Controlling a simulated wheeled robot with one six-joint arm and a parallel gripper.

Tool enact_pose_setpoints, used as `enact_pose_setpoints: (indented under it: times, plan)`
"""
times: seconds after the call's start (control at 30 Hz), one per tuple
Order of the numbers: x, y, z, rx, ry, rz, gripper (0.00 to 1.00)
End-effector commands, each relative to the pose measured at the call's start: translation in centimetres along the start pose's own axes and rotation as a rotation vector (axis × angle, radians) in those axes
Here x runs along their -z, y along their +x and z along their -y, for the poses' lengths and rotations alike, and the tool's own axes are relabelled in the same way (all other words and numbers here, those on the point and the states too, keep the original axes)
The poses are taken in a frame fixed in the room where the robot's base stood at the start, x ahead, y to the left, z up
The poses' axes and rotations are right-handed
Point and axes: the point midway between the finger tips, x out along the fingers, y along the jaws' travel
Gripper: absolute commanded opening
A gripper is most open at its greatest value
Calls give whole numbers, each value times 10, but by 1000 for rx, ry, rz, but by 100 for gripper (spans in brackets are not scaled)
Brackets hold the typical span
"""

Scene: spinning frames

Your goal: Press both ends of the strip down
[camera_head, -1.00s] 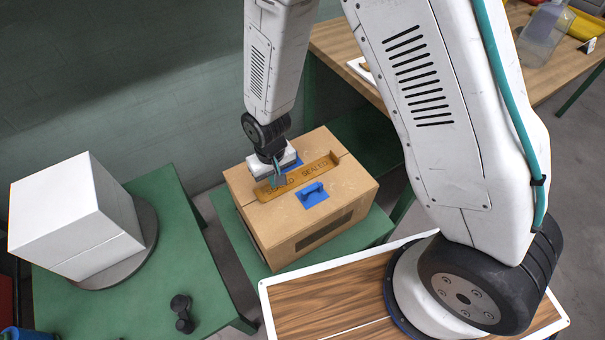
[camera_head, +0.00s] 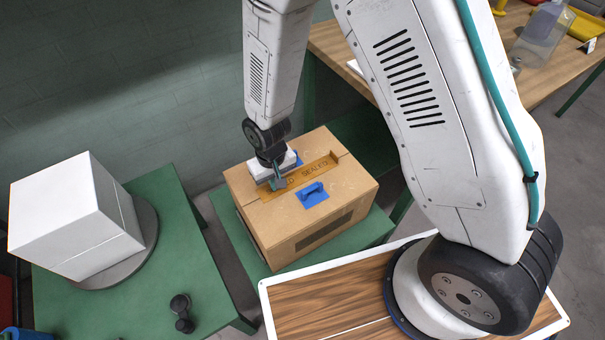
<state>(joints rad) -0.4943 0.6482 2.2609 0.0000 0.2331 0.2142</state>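The brown strip with "SEALED" lettering (camera_head: 316,172) lies across the top of a cardboard box (camera_head: 305,237). Its right end, near the box's back right edge, looks slightly raised, with a dark line under it. Its left end is partly hidden by my gripper. My gripper (camera_head: 279,184) points down over the left part of the strip, with its fingertips at or just above it. Contact and finger spacing are too small to make out.
Another blue piece (camera_head: 298,159) is partly hidden behind my gripper. The box stands on a green table (camera_head: 361,236). A white box (camera_head: 75,215) sits on a round plate at left.

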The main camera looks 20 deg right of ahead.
Motion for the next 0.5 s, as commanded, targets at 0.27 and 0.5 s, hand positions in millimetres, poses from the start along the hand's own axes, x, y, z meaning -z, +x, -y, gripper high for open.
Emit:
enact_pose_setpoints:
  times: [0.27, 0.5]
  plan:
    - [1, -27, 0, 1, 0, -4, 0]
    - [0, -51, 0, 1, 0, -2, 0]
